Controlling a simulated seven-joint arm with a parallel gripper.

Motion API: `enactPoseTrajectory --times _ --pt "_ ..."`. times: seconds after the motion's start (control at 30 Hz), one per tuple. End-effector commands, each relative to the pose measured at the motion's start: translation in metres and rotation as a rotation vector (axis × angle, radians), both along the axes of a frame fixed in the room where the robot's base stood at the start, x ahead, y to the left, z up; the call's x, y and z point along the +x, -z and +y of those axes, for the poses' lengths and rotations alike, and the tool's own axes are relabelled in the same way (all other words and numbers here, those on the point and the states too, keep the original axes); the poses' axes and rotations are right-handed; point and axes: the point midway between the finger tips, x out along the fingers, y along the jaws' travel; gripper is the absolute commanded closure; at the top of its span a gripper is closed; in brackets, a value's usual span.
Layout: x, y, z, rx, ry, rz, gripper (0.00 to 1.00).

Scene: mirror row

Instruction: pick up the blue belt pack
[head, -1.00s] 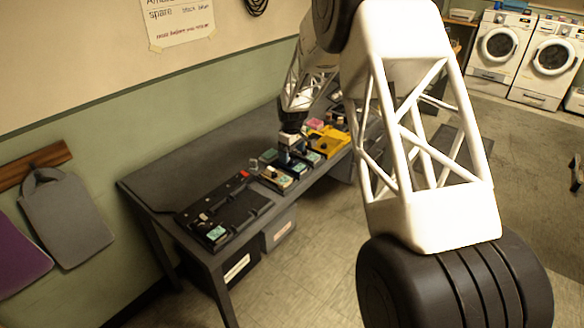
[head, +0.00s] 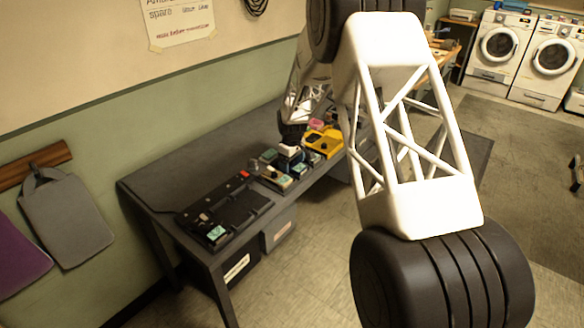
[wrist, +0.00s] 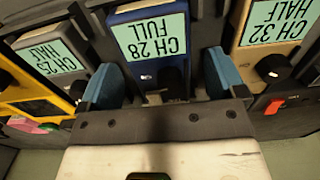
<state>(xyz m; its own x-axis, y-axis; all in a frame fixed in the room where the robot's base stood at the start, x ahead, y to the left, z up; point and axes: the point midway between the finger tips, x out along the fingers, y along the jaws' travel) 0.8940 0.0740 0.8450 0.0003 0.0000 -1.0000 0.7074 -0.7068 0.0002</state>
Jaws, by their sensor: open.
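The blue belt pack (wrist: 150,38) is at the top middle of the wrist view, its screen reading CH 28 FULL upside down. My gripper (wrist: 163,80) is open, with one blue-padded finger on each side of the pack's near part, by its dark knob. I cannot tell whether the pads touch it. In the head view my gripper (head: 290,157) is down at the row of packs on the dark bench, and the blue pack is mostly hidden there.
Close on the left is a pack reading CH 25 HALF (wrist: 48,57); on the right a tan pack reads CH 32 HALF (wrist: 270,22). A black rack (head: 225,208) lies nearer.

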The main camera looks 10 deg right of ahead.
Motion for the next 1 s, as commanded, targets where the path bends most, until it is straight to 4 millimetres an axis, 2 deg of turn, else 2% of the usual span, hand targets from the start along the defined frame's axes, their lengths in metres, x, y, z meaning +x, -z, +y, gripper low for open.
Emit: enactPoseTrajectory --times 0.33,0.7,1.0 --pt "-0.0001 0.0001 0.0000 0.000 0.000 0.000 0.11" --pt "0.0000 0.0000 0.0000 0.000 0.000 0.000 0.67" --pt "0.0001 -0.0012 0.0000 0.000 0.000 0.000 0.69"
